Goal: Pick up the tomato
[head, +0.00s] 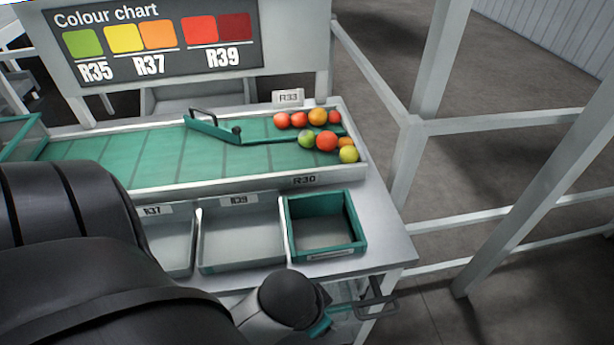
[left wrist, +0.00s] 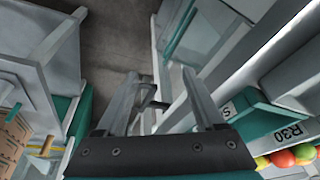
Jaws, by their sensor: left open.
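Several tomatoes lie in a cluster at the right end of the green sorting belt in the head view: red ones (head: 326,141), a green one (head: 306,139), orange ones (head: 317,117) and a yellow one (head: 348,155). A few also show at the lower right edge of the left wrist view, a red one (left wrist: 285,158) among them. My left gripper (head: 387,298) is low by the table's front right corner, below and apart from the tomatoes. Its two fingers (left wrist: 160,75) stand apart with no tomato between them. My right gripper is not in view.
A teal-rimmed crate (head: 361,246) stands at the table's front right, beside grey trays (head: 201,246). A hinged teal bar (head: 212,128) crosses the belt. White railings (head: 500,124) stand to the right. My left arm hides the lower left.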

